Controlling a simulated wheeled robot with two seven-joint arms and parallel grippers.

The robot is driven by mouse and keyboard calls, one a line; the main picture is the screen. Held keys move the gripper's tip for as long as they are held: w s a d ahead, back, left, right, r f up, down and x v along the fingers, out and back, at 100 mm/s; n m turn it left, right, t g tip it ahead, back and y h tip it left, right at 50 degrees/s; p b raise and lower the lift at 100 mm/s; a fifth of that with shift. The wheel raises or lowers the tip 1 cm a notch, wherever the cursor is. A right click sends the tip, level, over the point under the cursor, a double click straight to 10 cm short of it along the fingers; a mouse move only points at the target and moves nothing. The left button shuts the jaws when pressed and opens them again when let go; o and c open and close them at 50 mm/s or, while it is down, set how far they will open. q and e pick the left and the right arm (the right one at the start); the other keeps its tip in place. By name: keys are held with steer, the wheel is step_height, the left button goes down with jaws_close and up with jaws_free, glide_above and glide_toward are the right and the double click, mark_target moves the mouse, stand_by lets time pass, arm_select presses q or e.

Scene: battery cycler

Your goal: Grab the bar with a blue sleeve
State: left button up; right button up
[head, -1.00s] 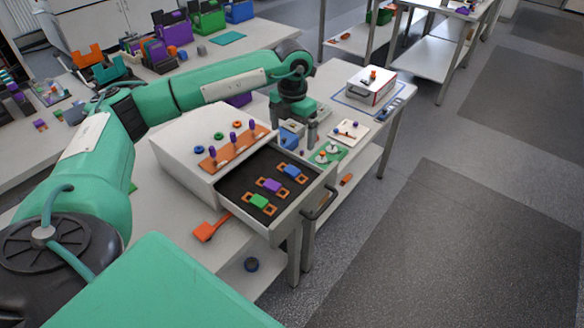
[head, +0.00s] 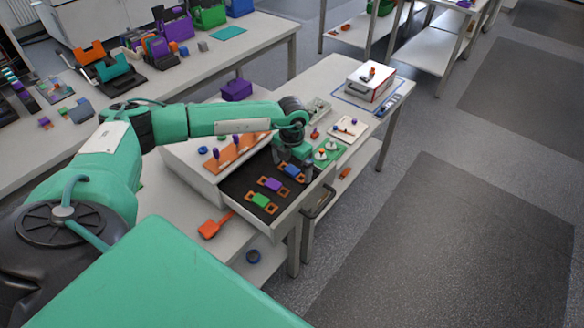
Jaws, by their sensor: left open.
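The bar with a blue sleeve (head: 292,171) lies in the open drawer (head: 268,226), at the drawer's far right end. Its ends look orange-brown, and my gripper partly hides it. Similar bars with a purple sleeve (head: 272,185) and a green sleeve (head: 261,201) lie nearer in the same drawer. My left gripper (head: 291,161) points down just over the blue-sleeved bar, with its jaws open. Whether the fingers reach beside the bar is too small to tell. My right gripper is out of view.
The white cabinet (head: 187,157) behind the drawer carries an orange rack with purple-topped pegs (head: 236,140). A green board with white pegs (head: 327,152) stands close right of my gripper. An orange scoop-like object (head: 212,227) lies left of the drawer. The floor at right is clear.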

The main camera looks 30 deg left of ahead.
arm_select(q)
steer(key=c, duration=0.7)
steer(key=shift+c, duration=0.2)
